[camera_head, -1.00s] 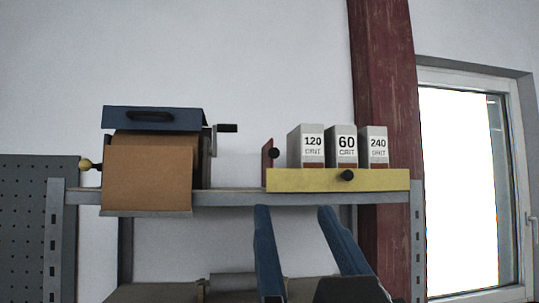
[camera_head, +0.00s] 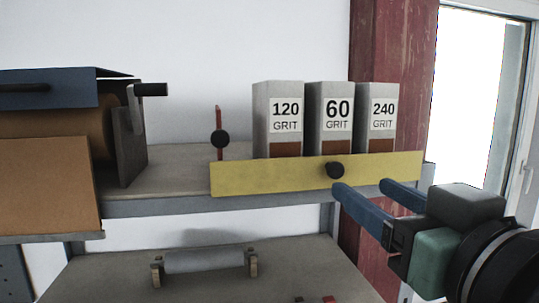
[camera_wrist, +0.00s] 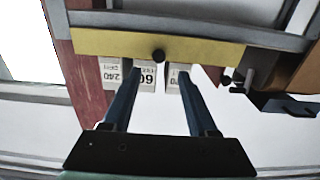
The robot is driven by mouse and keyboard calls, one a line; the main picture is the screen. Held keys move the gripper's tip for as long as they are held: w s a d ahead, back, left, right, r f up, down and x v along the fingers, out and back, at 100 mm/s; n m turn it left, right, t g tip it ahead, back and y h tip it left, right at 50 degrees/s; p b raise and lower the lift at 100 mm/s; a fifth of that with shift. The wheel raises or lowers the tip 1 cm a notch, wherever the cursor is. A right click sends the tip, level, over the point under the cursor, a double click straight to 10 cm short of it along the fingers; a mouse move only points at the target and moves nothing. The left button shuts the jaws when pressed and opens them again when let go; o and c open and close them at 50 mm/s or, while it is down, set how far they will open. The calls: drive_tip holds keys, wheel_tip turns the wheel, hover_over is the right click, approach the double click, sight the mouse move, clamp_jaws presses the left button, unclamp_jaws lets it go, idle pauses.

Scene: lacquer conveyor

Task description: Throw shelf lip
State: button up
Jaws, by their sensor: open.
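The yellow shelf lip (camera_head: 275,178) stands upright along the front edge of the upper shelf, with a black knob (camera_head: 335,170) near its middle. In the wrist view, which is upside down, the lip (camera_wrist: 205,47) and knob (camera_wrist: 158,55) show beyond my fingers. My gripper (camera_head: 362,186) has two blue fingers, apart and empty. Behind the lip stand three grit boxes, marked 120 (camera_head: 285,115), 60 (camera_head: 337,110) and 240 (camera_head: 383,108).
A roll dispenser with brown sheet (camera_head: 45,180) stands at the shelf's left. A lower shelf (camera_head: 110,275) holds a grey roller (camera_head: 205,262). A red post (camera_head: 405,60) and window are at right.

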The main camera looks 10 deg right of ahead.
sight(338, 172)
drive_tip(key=w+p, duration=0.3)
drive_tip(key=w, duration=0.4)
drive_tip(key=shift+w+a, duration=0.1)
drive_tip(key=shift+w+f, duration=0.1)
drive_tip(key=shift+w, duration=0.3)
clamp_jaws()
